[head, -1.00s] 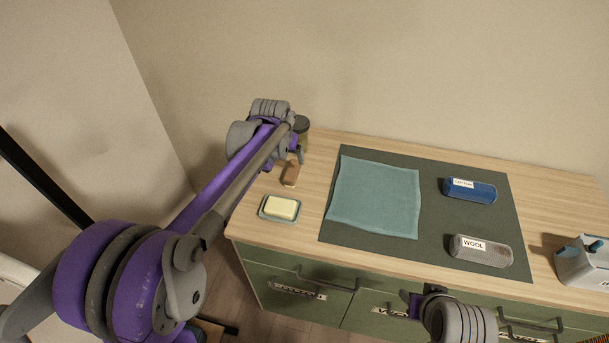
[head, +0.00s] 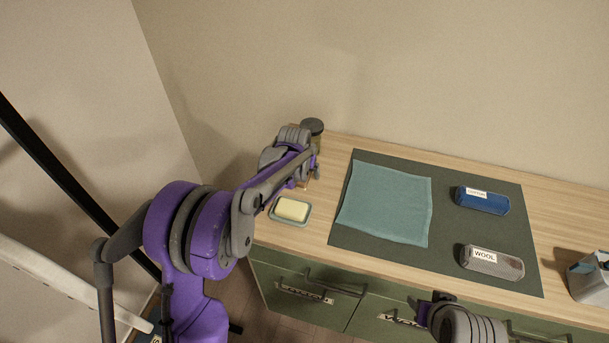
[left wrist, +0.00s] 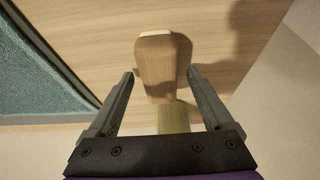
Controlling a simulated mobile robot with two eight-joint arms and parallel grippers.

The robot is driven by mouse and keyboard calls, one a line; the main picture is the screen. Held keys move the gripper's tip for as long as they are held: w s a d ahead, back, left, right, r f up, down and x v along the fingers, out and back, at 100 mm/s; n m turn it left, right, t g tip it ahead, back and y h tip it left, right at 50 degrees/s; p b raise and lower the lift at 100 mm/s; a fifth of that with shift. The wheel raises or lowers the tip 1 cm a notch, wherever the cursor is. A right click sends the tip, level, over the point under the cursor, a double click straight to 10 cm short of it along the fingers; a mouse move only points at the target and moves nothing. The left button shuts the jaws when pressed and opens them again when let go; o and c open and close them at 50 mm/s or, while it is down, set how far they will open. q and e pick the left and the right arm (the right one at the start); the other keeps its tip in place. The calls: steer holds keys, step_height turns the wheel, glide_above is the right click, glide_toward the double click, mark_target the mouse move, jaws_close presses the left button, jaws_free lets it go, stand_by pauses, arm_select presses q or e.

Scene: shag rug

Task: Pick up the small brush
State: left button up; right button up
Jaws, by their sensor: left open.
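The small brush (left wrist: 160,60), with a brown wooden body, shows in the left wrist view between the two fingers of my left gripper (left wrist: 160,74). The fingers are apart, with a gap on each side of the wood. A paler block (left wrist: 173,118) lies just below it in that view; I cannot tell if it is part of the brush. In the head view my left gripper (head: 312,173) is low over the left end of the counter and mostly hides the brush. My right gripper (head: 440,298) shows at the bottom edge; its jaws cannot be made out.
A soap bar on a teal dish (head: 276,214) sits in front of the left gripper. A dark-lidded jar (head: 312,126) stands behind it. A teal cloth (head: 385,203), a blue case (head: 482,202) and a grey WOOL case (head: 492,263) lie on the dark mat (head: 365,243). A caddy (head: 590,280) is at right.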

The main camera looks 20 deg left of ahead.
arm_select(q)
steer(key=shift+f, duration=0.2)
stand_by(0.6)
jaws_close()
stand_by(0.5)
